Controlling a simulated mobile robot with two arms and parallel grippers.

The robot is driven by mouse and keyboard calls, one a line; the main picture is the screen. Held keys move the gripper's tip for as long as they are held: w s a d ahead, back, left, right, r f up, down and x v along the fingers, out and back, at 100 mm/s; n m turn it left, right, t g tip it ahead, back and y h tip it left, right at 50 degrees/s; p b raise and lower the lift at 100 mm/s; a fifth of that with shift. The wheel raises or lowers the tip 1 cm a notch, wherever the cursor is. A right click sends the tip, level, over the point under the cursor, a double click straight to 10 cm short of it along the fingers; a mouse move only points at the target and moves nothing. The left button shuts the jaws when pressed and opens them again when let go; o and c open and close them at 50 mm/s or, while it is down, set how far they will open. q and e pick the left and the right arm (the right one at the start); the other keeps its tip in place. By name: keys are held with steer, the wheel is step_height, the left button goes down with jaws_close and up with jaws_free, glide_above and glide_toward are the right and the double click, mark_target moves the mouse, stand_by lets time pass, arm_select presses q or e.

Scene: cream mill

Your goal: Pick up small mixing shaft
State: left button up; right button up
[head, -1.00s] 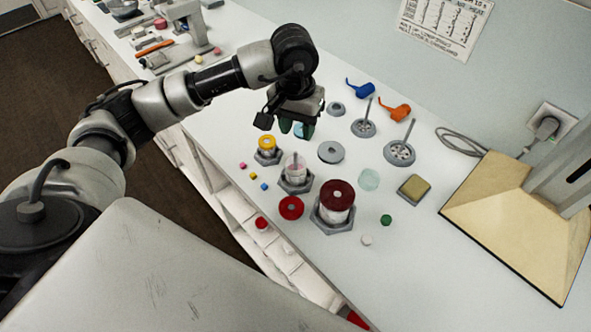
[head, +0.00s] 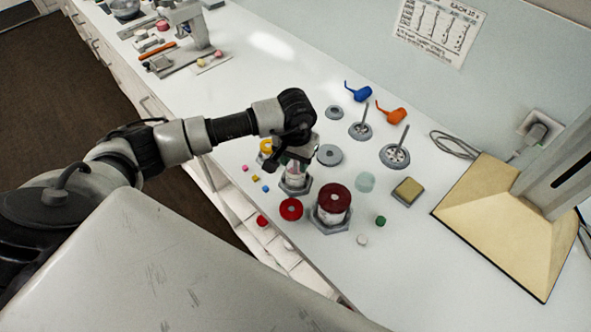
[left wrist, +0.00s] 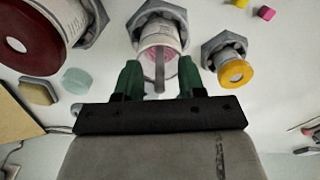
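My left gripper (left wrist: 160,82) has two green fingers, parted. Between them a thin grey shaft (left wrist: 159,72) stands up out of the open middle jar (left wrist: 157,38), which has pinkish contents; the fingers are apart from the shaft. In the head view the left gripper (head: 292,163) is over this jar (head: 294,183) and hides much of it. Two more mixing shafts with round disc feet stand on the counter: a smaller one (head: 360,130) and a larger one (head: 395,155). My right gripper is not in view.
A large jar with a dark red lid (head: 333,203) and a jar with a yellow lid (left wrist: 234,71) flank the middle jar. A red ring (head: 291,209), a grey disc (head: 330,155) and a sponge (head: 407,191) lie near.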

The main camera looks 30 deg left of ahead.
arm_select(q)
jaws_close()
stand_by(0.3)
steer(key=shift+r, duration=0.35)
step_height(320, 180, up, 10)
steer(key=b, duration=0.4)
steer(key=shift+f, duration=0.15)
